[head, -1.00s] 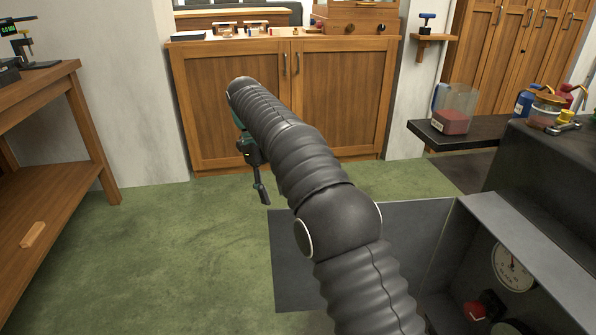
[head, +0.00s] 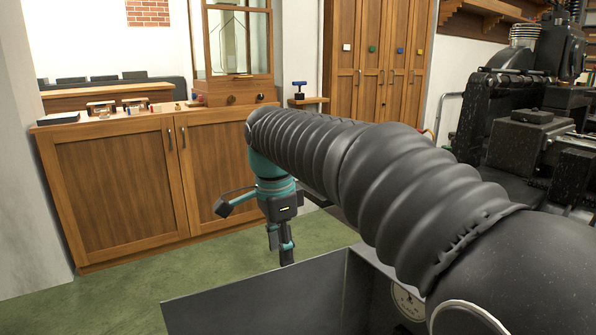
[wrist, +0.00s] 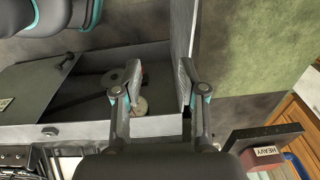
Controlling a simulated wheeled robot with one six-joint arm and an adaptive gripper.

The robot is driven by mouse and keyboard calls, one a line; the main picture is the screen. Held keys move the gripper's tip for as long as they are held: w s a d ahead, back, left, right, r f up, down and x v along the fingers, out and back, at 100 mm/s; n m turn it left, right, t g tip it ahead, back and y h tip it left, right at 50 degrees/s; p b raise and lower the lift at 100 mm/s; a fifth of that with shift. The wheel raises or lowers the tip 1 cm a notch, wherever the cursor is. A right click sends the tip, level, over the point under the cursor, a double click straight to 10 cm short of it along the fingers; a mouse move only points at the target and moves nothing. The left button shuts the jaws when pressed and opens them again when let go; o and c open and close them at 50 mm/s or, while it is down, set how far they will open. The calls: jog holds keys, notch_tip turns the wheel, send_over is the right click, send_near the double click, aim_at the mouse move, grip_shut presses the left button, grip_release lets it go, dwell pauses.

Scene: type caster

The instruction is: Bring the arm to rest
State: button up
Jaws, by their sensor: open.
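My arm, in a black ribbed sleeve, runs from the lower right of the head view up to the left. Below its far end hangs my teal and dark gripper (head: 280,258), pointing down in front of the wooden cabinet. In the wrist view my gripper (wrist: 159,78) shows two fingers spread apart with nothing between them. Behind the fingers in that view is an open grey metal box (wrist: 150,125) with round parts inside. I cannot tell how far the fingertips are from it.
The wooden cabinet (head: 115,195) stands behind the gripper, with small items on top. The grey box panel (head: 260,300) is below the arm. Dark machinery (head: 530,140) fills the right. A block marked HEAVY (wrist: 262,156) sits on a dark ledge. Green floor (head: 100,300) is clear at left.

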jog(key=s+d+f+n+t, duration=0.2)
jog(key=s+d+n, duration=0.4)
jog(key=s+d, duration=0.45)
jog(key=s+d+f+n+t, duration=0.3)
jog(key=s+d+f+n, duration=0.3)
jog(key=s+d+f, duration=0.1)
jog(key=shift+s+d+f+n+y, duration=0.35)
jog(key=shift+s+d, duration=0.45)
jog(key=shift+s, duration=0.45)
jog(key=shift+s, duration=0.1)
